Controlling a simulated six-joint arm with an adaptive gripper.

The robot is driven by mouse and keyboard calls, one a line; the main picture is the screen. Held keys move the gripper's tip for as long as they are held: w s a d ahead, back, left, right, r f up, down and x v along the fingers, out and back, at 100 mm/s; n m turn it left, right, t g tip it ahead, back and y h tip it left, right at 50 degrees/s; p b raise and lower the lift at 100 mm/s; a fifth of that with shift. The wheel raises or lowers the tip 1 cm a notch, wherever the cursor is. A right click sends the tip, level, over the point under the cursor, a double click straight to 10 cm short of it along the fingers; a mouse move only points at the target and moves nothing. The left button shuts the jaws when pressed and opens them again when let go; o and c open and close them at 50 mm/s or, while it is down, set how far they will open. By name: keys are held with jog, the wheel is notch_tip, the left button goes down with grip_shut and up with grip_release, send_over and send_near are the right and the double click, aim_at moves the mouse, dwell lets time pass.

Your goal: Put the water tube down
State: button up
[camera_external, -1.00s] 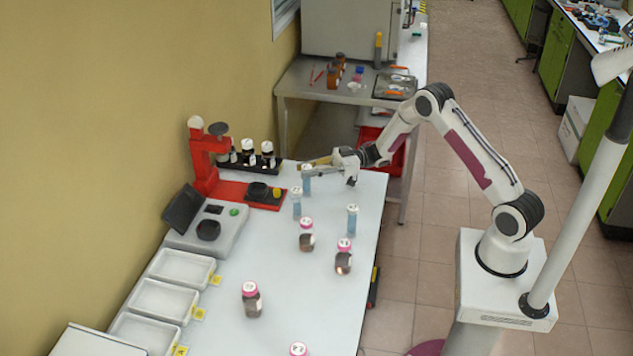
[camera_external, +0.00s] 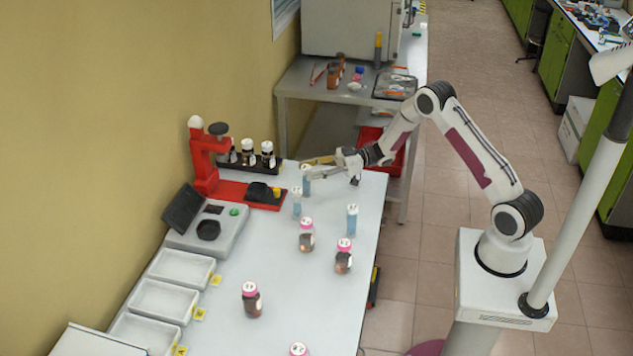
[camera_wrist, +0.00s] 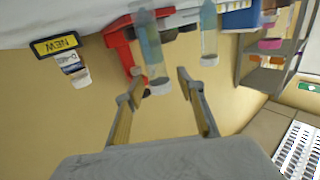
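Three water-blue tubes with white caps stand upright on the white table. The back tube (camera_external: 306,183) is at my gripper (camera_external: 312,167). A second tube (camera_external: 297,204) is just in front of it, and a third (camera_external: 352,221) is further right. In the wrist view, which is upside down, one tube (camera_wrist: 150,45) lies between the two fingertips of my gripper (camera_wrist: 160,80). There is a visible gap on each side of its cap, so the fingers are open and not pressed on it. Another tube (camera_wrist: 209,32) stands to the right, outside the fingers.
A red stand (camera_external: 203,160) and a black rack of bottles (camera_external: 250,164) are behind and left. A grey balance (camera_external: 207,229) and white trays (camera_external: 163,300) line the wall. Several pink-capped brown bottles, including one (camera_external: 306,237), stand on the table in front.

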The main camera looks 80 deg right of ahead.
jog(key=v, duration=1.1)
jog(key=shift+r, duration=0.15)
jog(key=shift+w+r, duration=0.1)
jog(key=shift+w, duration=0.1)
jog(key=w+r+m+h, duration=0.2)
jog(key=w+r+h, duration=0.55)
jog(key=r, duration=0.25)
jog(key=s+a+r+m+g+h, duration=0.2)
jog(key=s+a+r+m+h, duration=0.15)
jog(key=s+r+h, duration=0.35)
jog(key=s+a+f+g+y, duration=0.1)
jog(key=s+a+g, duration=0.1)
jog(key=s+a, duration=0.4)
jog(key=s+a+f+m+g+y, duration=0.1)
jog(key=s+a, duration=0.6)
jog(key=s, duration=0.8)
jog(key=s+a+f+g+y, duration=0.1)
jog(key=s+a+g+y, duration=0.1)
jog(key=s+a+g, duration=0.2)
jog(key=s+a, duration=0.3)
jog(key=s, duration=0.4)
jog(key=shift+a+f, duration=0.15)
jog(key=shift+f, duration=0.05)
